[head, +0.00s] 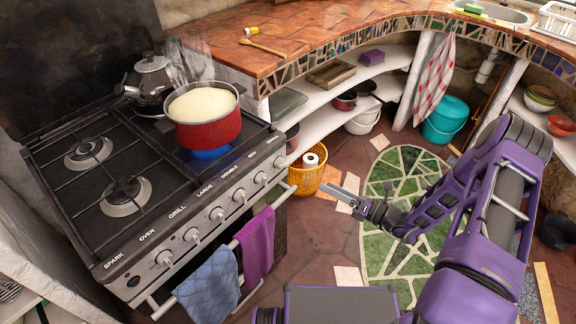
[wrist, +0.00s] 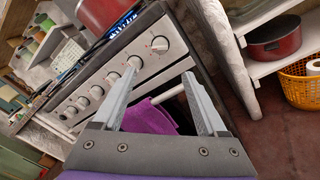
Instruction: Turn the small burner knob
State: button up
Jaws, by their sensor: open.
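The stove's sloping front panel (head: 150,255) carries a row of several pale knobs. The printed words SPARK, OVEN, GRILL, LARGE and DOUBLE are readable; the lettering farther right is too small to read, so I cannot tell which knob is the small burner's. The knob at the panel's far right end (head: 279,162) also shows large in the wrist view (wrist: 160,45). My gripper (head: 347,190) is open and empty, out over the floor to the right of the stove. In the wrist view its fingers (wrist: 160,76) point toward the panel, apart from the knobs.
A red pot (head: 205,130) stands over a blue flame (head: 212,153), with a kettle (head: 152,78) behind it. Purple (head: 257,245) and blue (head: 210,285) towels hang from the oven rail below the knobs. An orange basket (head: 307,178) stands beside the stove.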

aim_at(286, 166)
jog(key=x, duration=1.5)
jog(key=shift+a+b, duration=0.1)
jog(key=shift+b, duration=0.25)
jog(key=shift+c, duration=0.2)
grip_shut()
